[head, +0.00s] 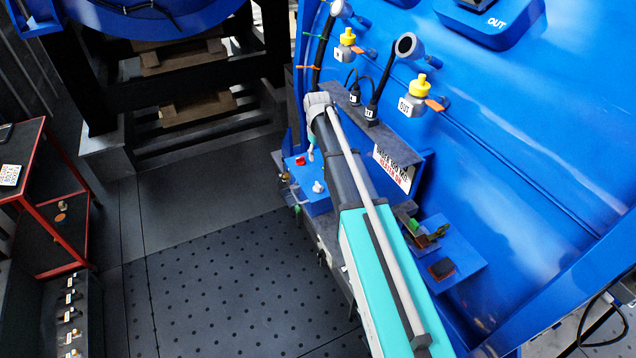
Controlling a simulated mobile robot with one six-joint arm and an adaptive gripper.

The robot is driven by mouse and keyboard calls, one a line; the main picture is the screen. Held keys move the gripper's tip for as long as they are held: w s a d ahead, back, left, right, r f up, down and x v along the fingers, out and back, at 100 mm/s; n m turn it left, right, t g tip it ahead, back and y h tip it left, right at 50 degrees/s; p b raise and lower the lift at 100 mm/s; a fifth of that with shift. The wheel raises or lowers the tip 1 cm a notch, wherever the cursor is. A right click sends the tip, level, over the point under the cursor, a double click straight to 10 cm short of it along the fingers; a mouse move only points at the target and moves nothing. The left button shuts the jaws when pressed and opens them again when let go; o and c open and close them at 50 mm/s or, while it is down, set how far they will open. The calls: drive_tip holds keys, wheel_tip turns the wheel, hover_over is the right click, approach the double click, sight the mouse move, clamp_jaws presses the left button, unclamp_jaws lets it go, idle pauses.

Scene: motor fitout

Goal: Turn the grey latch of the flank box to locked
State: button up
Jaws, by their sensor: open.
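A blue box (321,205) on the side of the big blue housing, left of my arm, is the likely flank box. Its top carries a red button (300,160) and a small pale grey knob-like part (318,187), which may be the latch. It is too small to tell which way the latch is turned. My arm crosses in front of the box's right side and hides part of it. I cannot make out my gripper; its fingers are not visible, and the far end of the arm is largely hidden.
A blue bracket (462,256) with dark and coppery parts sits right of my arm. Yellow-capped fittings (418,88) and cables stick out of the blue housing (540,150). A red-framed cart (50,215) stands at left. The dotted dark floor (230,290) is clear.

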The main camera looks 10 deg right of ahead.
sight(318, 184)
drive_tip(key=shift+f, duration=0.2)
wheel_tip(318, 184, down, 13)
drive_tip(key=b, duration=1.3)
drive_tip(key=shift+f+b, duration=0.2)
drive_tip(key=shift+b, duration=0.2)
clamp_jaws()
